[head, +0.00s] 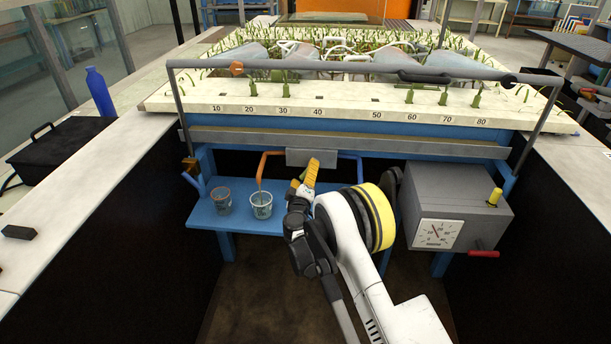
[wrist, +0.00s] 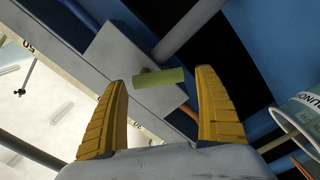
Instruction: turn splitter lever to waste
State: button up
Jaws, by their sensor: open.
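The splitter is a grey box (head: 298,157) under the flume's front edge; it also shows in the wrist view (wrist: 118,65). An orange pipe (head: 265,160) leaves it to the left and a blue pipe (head: 352,157) to the right. The lever, a short yellow-green bar (wrist: 160,79), lies crosswise in front of the box in the wrist view. In the head view it cannot be told apart from my yellow fingers. My gripper (head: 304,176) is open, just in front of the box. In the wrist view its fingertips (wrist: 162,80) stand either side of the lever, with gaps; contact does not show.
A white lettered cup (head: 261,207) stands under the orange pipe on the blue shelf (head: 240,225), partly visible in the wrist view (wrist: 305,118). A clear cup (head: 222,203) stands left. A grey dial box (head: 470,212) with a red handle is right of my arm.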

jog(key=shift+w, duration=0.6)
jog(key=shift+c, duration=0.2)
jog(key=c, duration=1.1)
jog(key=shift+c, duration=0.2)
